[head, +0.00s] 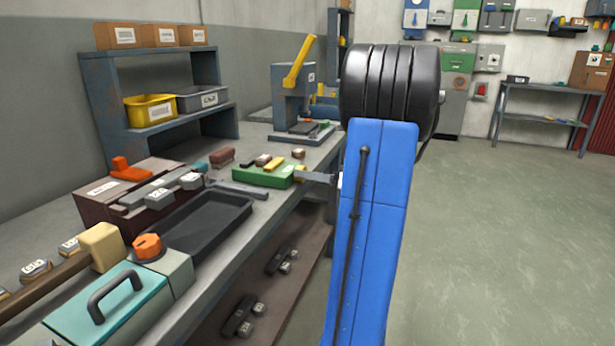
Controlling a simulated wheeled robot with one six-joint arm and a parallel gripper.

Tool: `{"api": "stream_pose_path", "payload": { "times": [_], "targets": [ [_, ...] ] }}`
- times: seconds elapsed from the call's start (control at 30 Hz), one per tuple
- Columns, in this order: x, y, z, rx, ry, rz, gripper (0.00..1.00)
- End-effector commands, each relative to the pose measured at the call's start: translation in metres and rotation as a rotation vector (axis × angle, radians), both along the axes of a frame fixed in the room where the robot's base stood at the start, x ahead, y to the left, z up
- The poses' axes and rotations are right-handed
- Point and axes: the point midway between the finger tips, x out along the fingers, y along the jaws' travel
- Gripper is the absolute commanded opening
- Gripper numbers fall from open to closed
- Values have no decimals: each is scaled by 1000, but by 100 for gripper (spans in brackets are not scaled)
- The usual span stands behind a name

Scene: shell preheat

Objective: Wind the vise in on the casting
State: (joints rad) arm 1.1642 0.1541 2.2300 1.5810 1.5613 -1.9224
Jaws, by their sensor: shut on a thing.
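My blue arm link and its black ribbed joint fill the middle of the head view and hide my gripper. I cannot see what it holds. A dark grey bar (316,177) sticks out past the bench's front edge beside a green block (262,177) and runs behind my arm. It may belong to the vise, but I cannot tell. Small yellow, cream and black pieces lie on or around the green block. I cannot make out the vise's jaws or the casting with certainty. A brown-red block (222,155) lies on the bench behind the green block.
The grey bench (300,205) holds a black tray (203,222), a teal-lidded box (110,308), a mallet (101,247), a dark red toolbox (105,203) and a press (291,92) with a yellow lever. A shelf (110,72) stands behind. The floor at right is clear.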

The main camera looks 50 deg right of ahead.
Motion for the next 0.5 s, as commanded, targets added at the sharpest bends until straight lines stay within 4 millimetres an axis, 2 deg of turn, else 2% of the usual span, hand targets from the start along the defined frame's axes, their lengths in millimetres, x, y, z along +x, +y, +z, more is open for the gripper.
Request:
{"api": "stream_pose_path", "payload": {
  "times": [0.2, 0.5],
  "targets": [
    [0, 0, 0, 79, 33, -1, 20],
    [0, -1, 0, 111, 46, -1, 20]
  ]
}}
